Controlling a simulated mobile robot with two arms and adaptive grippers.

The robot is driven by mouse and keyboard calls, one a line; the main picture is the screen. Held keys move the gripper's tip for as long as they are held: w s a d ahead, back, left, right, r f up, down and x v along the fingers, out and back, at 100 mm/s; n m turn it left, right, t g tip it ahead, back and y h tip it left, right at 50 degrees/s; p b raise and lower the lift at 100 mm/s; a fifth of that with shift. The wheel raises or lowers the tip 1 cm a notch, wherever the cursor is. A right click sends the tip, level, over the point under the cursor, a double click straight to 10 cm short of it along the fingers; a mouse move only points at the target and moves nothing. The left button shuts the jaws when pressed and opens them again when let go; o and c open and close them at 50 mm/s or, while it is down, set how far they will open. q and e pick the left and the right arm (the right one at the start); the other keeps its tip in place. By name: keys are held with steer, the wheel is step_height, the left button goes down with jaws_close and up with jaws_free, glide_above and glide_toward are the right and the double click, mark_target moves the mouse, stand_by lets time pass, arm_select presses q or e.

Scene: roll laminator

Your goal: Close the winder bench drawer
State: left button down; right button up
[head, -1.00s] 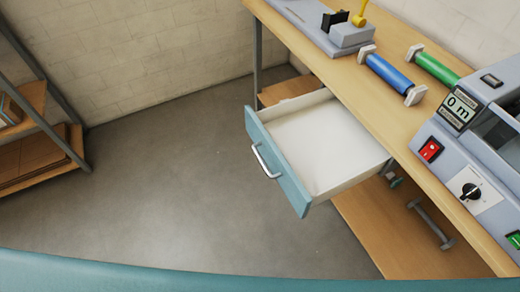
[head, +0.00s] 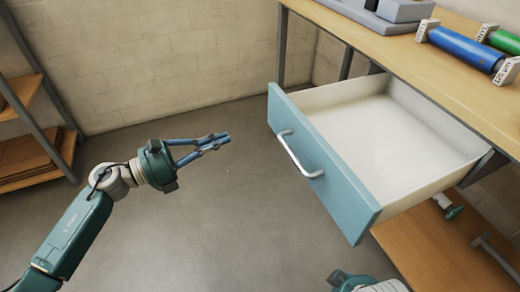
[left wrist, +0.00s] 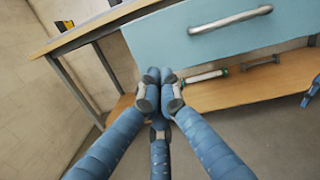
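The winder bench drawer (head: 325,165) is pulled well out from under the bench top, with a teal front, a white inside that looks empty and a metal bar handle (head: 298,156). In the left wrist view the drawer front (left wrist: 170,45) and its handle (left wrist: 230,20) fill the upper part. My left gripper (head: 226,138) is to the left of the drawer front, apart from it, with its fingers together and nothing seen between them. In the left wrist view its fingertips (left wrist: 160,75) meet. Part of my right arm shows at the bottom edge of the head view; its fingers are not clearly seen.
The wooden bench (head: 465,75) carries a blue roll (head: 465,47), a green roll (head: 503,40) and a grey device. A lower shelf (head: 420,255) lies beneath the drawer. A shelf rack (head: 40,130) stands at the left. The floor between is clear.

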arm_select(q)
steer(key=s+m+g, duration=0.1)
steer(key=s+m, duration=0.1)
steer(key=m, duration=0.1)
glide_toward(284, 128)
steer(key=x, duration=0.7)
steer(key=shift+f, duration=0.1)
arm_select(e)
steer(key=shift+v, duration=0.85)
steer(key=shift+w, duration=0.1)
